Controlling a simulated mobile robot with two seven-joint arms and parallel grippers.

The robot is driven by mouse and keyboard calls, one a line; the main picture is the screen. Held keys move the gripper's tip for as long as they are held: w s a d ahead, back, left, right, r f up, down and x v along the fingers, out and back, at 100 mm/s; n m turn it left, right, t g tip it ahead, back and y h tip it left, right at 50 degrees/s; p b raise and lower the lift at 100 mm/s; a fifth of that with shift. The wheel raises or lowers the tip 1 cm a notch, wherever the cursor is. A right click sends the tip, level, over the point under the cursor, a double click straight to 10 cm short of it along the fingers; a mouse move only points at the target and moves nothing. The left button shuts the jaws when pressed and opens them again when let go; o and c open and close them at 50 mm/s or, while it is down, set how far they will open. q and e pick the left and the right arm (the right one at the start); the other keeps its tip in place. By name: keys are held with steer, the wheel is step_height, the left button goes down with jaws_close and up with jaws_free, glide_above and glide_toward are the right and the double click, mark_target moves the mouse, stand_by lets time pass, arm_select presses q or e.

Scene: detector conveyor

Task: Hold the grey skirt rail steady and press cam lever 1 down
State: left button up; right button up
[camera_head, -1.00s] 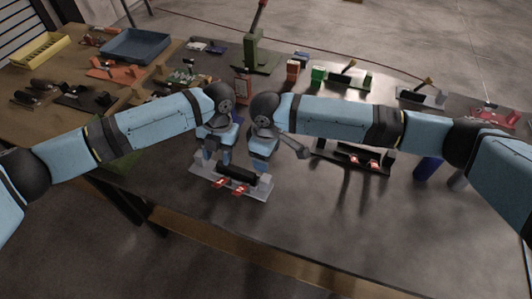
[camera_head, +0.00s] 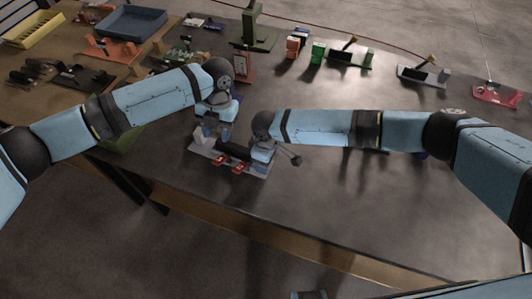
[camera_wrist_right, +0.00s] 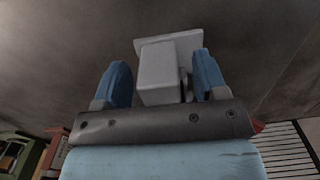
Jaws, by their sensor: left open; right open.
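The grey skirt rail (camera_head: 204,153) is a light grey fixture on the dark table, with a black roller along its middle. Two red levers with white marks, one at the left (camera_head: 218,160) and one at the right (camera_head: 238,168), stick out of its front; I cannot tell which is cam lever 1. My left gripper (camera_head: 210,136) is open, over the rail's left end. My right gripper (camera_head: 262,157) is down at the rail's right end. In the right wrist view its open blue fingers (camera_wrist_right: 162,68) stand on both sides of a light grey block (camera_wrist_right: 160,75); contact is unclear.
A green press stand (camera_head: 255,30), orange and green blocks (camera_head: 318,52) and several small fixtures (camera_head: 425,72) line the back of the table. A blue tray (camera_head: 130,22) and yellow bin (camera_head: 35,28) are at the far left.

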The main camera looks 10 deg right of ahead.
steer(key=c, duration=1.2)
arm_select(q)
steer(key=shift+c, duration=0.6)
arm_select(e)
jaws_close()
arm_select(q)
steer(key=shift+a, duration=0.1)
steer(key=c, duration=0.4)
steer(key=s+a+m+t+h, duration=0.1)
steer(key=s+a+f+t+h, duration=0.1)
steer(key=s+t, duration=0.1)
steer(key=shift+a+m, duration=0.1)
steer(key=shift+m, duration=0.3)
jaws_close()
steer(key=shift+s, duration=0.3)
steer(key=shift+f, duration=0.1)
